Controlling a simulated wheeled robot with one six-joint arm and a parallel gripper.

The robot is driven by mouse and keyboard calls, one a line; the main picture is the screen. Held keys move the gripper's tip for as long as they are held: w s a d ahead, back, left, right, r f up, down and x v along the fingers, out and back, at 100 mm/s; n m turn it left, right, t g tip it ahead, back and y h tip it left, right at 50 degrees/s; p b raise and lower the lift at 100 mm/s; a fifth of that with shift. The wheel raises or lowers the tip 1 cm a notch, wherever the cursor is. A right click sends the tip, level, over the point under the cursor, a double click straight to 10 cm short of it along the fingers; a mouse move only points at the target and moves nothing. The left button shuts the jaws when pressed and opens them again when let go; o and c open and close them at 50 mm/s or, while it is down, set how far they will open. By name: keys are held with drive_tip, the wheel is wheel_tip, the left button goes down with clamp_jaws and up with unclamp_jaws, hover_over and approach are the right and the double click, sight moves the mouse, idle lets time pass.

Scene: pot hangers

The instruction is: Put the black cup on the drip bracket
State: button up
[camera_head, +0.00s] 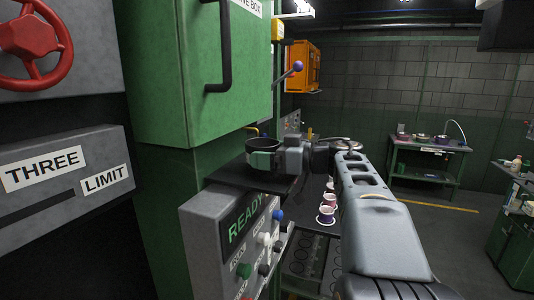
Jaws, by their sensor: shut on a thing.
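My gripper (287,158) reaches forward at the middle of the head view, at the end of my grey arm. It is shut on the black cup (262,146), a dark round cup with an open top. The cup is upright, just above or on a dark flat ledge (238,178) that juts out over the control panel. I cannot tell whether the cup touches the ledge. I cannot tell whether this ledge is the drip bracket. The gripper hides part of the cup's right side.
A green cabinet (178,75) with a black handle stands close at left, above the ledge. A grey panel (232,240) marked READY, with coloured buttons, is below. Several white-and-red cups (327,214) stand in a row beside my arm. A green workbench (432,150) is far back right.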

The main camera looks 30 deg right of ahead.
drive_tip(key=o, duration=0.7)
drive_tip(key=shift+r, duration=0.1)
drive_tip(key=b+v, duration=0.1)
drive_tip(key=v, duration=1.1)
drive_tip(key=shift+b, duration=0.4)
drive_tip(key=shift+r, duration=0.1)
